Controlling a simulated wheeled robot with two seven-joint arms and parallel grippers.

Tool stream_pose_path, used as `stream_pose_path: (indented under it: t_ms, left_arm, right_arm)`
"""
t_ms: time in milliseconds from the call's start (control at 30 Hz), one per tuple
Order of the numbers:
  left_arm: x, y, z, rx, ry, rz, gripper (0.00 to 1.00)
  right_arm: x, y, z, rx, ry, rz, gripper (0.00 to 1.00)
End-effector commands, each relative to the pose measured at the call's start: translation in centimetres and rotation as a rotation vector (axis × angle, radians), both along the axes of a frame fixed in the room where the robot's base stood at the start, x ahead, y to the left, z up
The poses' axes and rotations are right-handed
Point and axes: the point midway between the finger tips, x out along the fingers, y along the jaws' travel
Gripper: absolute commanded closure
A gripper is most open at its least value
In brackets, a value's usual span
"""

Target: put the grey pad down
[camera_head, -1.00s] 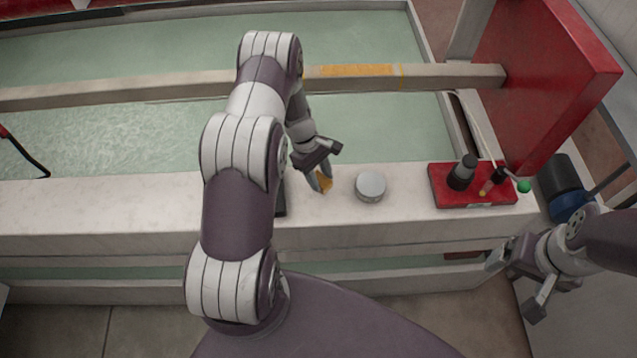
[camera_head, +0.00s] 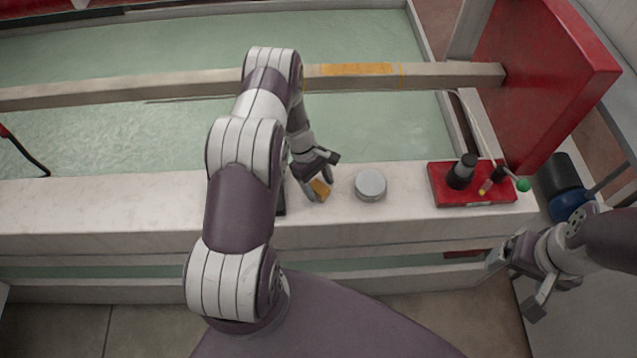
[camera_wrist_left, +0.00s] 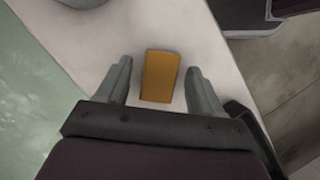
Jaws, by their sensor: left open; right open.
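An orange-brown block (camera_head: 320,189) lies on the pale stone ledge (camera_head: 120,208); no pad that is clearly grey shows. In the left wrist view the block (camera_wrist_left: 160,76) sits between the fingers of my left gripper (camera_wrist_left: 162,82), with a gap on each side. My left gripper (camera_head: 316,186) is open and low over the ledge in the head view. A round grey disc (camera_head: 370,184) stands just right of it. My right gripper (camera_head: 518,284) is open and empty, off the ledge at the lower right.
A red tray (camera_head: 440,192) with a black cylinder (camera_head: 462,171) and a green-tipped tool (camera_head: 522,185) is on the ledge's right end. A water-filled trough (camera_head: 380,130) lies behind. A dark object (camera_head: 281,200) is partly hidden by my left arm.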

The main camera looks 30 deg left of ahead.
Motion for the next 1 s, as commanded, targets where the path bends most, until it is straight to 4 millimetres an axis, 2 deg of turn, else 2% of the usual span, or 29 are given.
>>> stream_pose_path:
  t_ms: [33, 167, 400, 600, 667, 767, 800, 900, 1000]
  left_arm:
    - [0.0, 0.0, 0.6, 0.000, -0.001, 0.000, 0.33]
    - [0.3, 1.0, 2.4, 0.001, -0.004, 0.000, 0.33]
    - [0.9, 3.4, 8.3, 0.002, -0.005, 0.001, 0.33]
    - [1.1, 4.2, 11.2, 0.005, -0.005, -0.011, 0.33]
    - [0.9, 3.5, 12.9, 0.027, -0.027, -0.078, 0.33]
    - [-0.9, 0.0, 17.9, 0.114, -0.119, -0.357, 0.33]
    - [-2.4, -1.8, 20.1, 0.155, -0.167, -0.507, 0.33]
    - [-6.7, -5.3, 24.2, 0.245, -0.288, -0.868, 0.33]
    - [-10.8, -7.5, 26.4, 0.305, -0.383, -1.146, 0.33]
  right_arm:
    - [0.0, 0.0, 0.5, 0.000, 0.000, 0.000, 0.12]
    - [0.0, 0.0, -0.1, 0.000, 0.000, 0.000, 0.12]
    - [0.0, 0.0, -0.6, 0.000, 0.000, 0.000, 0.12]
    - [0.0, 0.0, -0.7, 0.000, 0.000, 0.000, 0.12]
    - [0.0, 0.0, -0.7, 0.000, 0.000, 0.000, 0.12]
    - [0.0, 0.0, -0.7, 0.000, 0.000, 0.000, 0.12]
    - [0.0, 0.0, -0.7, 0.000, 0.000, 0.000, 0.12]
    - [0.0, 0.0, -0.7, 0.000, 0.000, 0.000, 0.12]
    - [0.0, 0.0, -0.8, 0.000, 0.000, 0.000, 0.12]
